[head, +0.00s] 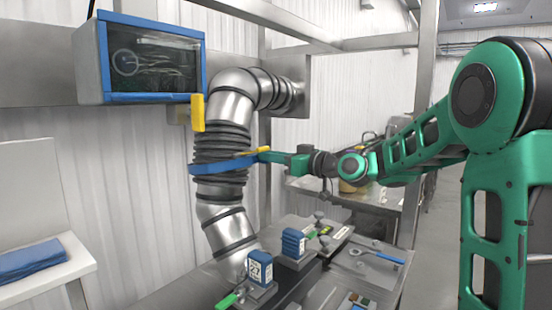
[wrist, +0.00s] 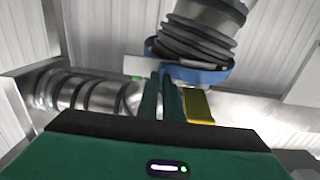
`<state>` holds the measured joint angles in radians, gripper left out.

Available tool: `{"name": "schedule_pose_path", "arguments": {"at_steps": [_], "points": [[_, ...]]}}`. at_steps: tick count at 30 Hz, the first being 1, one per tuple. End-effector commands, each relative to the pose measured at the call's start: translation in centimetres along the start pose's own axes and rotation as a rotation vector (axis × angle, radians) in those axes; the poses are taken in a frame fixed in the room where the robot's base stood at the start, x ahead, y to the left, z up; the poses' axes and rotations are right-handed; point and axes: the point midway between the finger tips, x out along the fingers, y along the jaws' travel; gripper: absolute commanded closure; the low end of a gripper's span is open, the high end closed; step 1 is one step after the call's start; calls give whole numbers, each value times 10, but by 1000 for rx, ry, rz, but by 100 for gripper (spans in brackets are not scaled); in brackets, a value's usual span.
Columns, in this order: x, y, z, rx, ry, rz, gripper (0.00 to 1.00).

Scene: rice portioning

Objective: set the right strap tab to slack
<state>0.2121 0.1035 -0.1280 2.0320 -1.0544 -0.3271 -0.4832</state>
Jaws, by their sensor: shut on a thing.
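A blue strap (head: 228,166) wraps around the dark ribbed section of the silver duct (head: 222,147); it also shows in the wrist view (wrist: 207,75). A thin yellow tab (head: 246,153) lies nearly level at the strap's right side, in line with my green gripper (head: 268,156). My gripper reaches in from the right at strap height. In the wrist view its two fingers (wrist: 166,78) are close together at the strap, shut on the tab, with a yellow part (wrist: 198,106) just right of them. The exact contact between the fingers is hidden.
A second yellow piece (head: 198,113) stands upright left of the duct, under a blue-framed display box (head: 150,60). Below is a bench with blue blocks (head: 260,267) and green-handled clamps (head: 227,301). A metal post rises right of the duct, behind my arm.

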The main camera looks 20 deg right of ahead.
Motion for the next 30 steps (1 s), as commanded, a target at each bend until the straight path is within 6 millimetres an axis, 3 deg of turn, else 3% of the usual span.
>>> {"name": "schedule_pose_path", "arguments": {"at_steps": [7,10,22,30], "points": [[0,-1,0,0,-1,0,100],[0,-1,0,0,-1,0,75],[-6,0,0,0,0,1,75],[-50,1,0,1,0,4,75]]}}
